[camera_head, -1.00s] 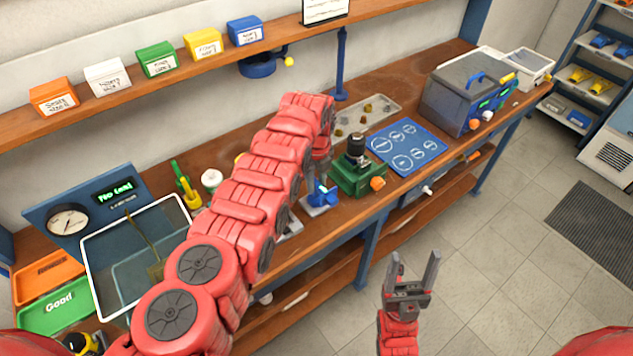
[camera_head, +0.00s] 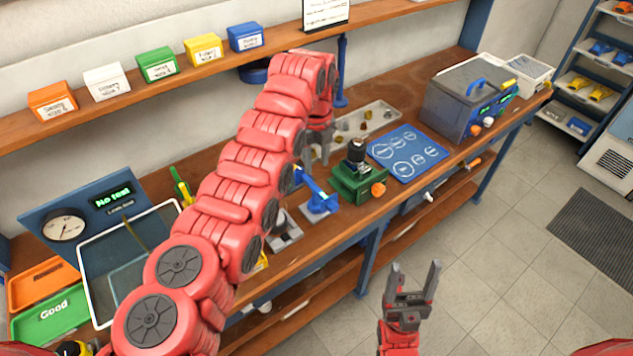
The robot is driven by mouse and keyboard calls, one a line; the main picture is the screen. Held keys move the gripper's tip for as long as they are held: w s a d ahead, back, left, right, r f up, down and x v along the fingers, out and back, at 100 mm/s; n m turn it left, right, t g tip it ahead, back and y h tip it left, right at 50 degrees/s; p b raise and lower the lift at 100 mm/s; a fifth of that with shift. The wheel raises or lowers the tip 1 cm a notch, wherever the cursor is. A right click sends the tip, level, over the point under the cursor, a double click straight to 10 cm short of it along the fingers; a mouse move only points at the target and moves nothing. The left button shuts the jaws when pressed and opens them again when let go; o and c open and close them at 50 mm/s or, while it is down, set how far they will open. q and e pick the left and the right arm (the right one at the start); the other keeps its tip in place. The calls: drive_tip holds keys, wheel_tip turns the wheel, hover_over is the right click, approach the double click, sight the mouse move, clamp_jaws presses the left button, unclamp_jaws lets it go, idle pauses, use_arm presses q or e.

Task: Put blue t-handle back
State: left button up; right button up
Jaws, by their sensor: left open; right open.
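A blue tool (camera_head: 312,184), which looks like the T-handle, stands tilted at a small blue-and-grey stand (camera_head: 319,208) near the bench's front edge. My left arm hides part of its left end, so I cannot tell exactly how it sits. My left gripper (camera_head: 319,156) points down above and behind the blue tool, apart from it. It is open, and its fingers are partly hidden by the arm. My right gripper (camera_head: 413,268) is open and empty, pointing up over the floor in front of the bench.
A green fixture with a black knob (camera_head: 358,182) stands right of the stand, beside a blue mat (camera_head: 412,150). A tray of small parts (camera_head: 372,118) lies behind. A grey-blue machine (camera_head: 462,100) stands farther right. A gauge panel (camera_head: 90,214) is at left.

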use_arm(q)
drive_tip(key=shift+r, duration=1.3)
drive_tip(key=shift+r, duration=0.1)
